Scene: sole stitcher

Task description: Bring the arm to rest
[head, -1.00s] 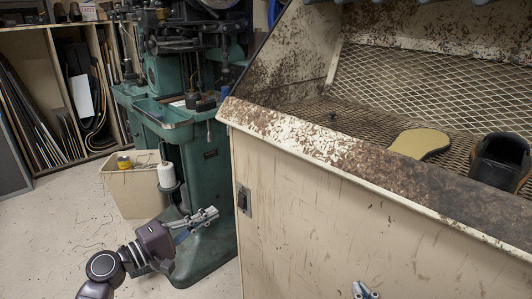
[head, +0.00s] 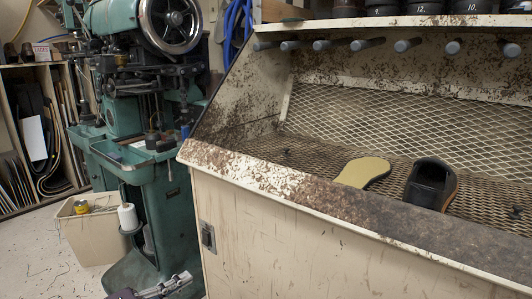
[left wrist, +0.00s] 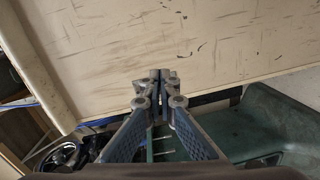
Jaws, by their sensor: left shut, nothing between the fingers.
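My left gripper (head: 166,287) shows at the bottom edge of the head view, low in front of the green machine's foot. In the left wrist view its fingertips (left wrist: 160,78) are together with nothing between them. The fingers point toward the scuffed cream panel (left wrist: 200,35) of the bench. My right gripper is not in the head view now.
The cream bench (head: 270,240) fills the right side; a tan sole (head: 363,171) and a black shoe (head: 430,184) lie on its mesh. A green stitching machine (head: 125,160) stands left, beside a bin (head: 92,235). Open floor (head: 40,262) lies at the lower left.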

